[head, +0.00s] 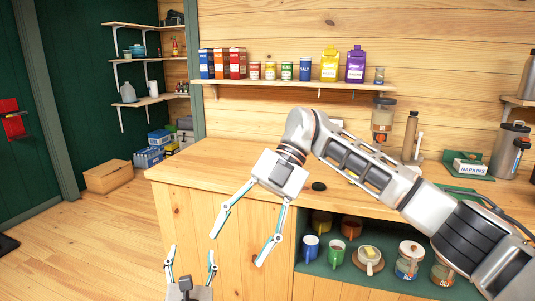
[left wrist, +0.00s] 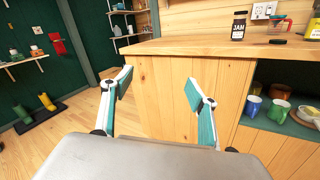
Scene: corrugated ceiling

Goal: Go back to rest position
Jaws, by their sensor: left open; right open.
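My right gripper (head: 238,248) hangs in front of the wooden counter (head: 205,160), its arm reaching in from the right across the counter. Its fingers are spread and nothing is between them. My left gripper (head: 190,257) is low at the bottom edge of the head view, left of the right gripper. In the left wrist view, the left gripper (left wrist: 158,88) has its fingers apart and empty, facing the counter's wooden front. Neither gripper appears to touch anything.
A jam jar (left wrist: 238,26) and a black lid (head: 319,186) are on the counter. The open shelf below holds a blue mug (head: 310,247), a green mug (head: 337,253) and jars. A cardboard box (head: 108,177) sits on the floor at left.

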